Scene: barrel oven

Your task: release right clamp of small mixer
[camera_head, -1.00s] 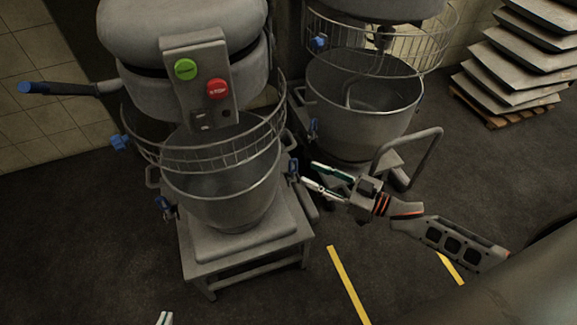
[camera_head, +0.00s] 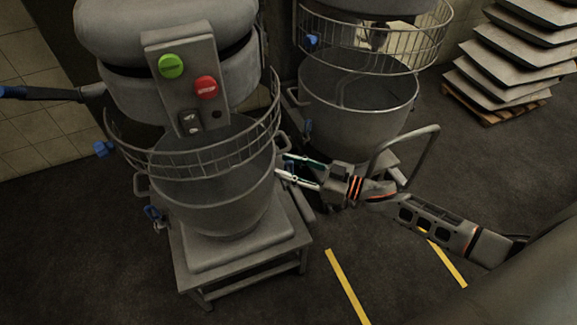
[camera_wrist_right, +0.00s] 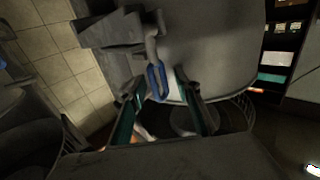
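The small mixer (camera_head: 170,70) stands at the left in the head view, with its grey bowl (camera_head: 215,200) under a wire guard (camera_head: 200,152). Its right clamp has a blue handle (camera_wrist_right: 157,82), seen in the wrist view between the finger ends of my right gripper (camera_wrist_right: 160,88). The fingers are open, with a gap on both sides of the handle; I cannot tell whether either touches it. In the head view, my right gripper (camera_head: 281,165) is at the bowl's right side and the clamp is hidden there. My left gripper is out of view.
A second mixer's bowl (camera_head: 360,100) stands behind, close to my right arm. A bent metal handle (camera_head: 425,155) rises beside the arm. The left clamp (camera_head: 152,212) is blue. Stacked trays (camera_head: 520,65) stand on a pallet at the back right. The front floor is clear.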

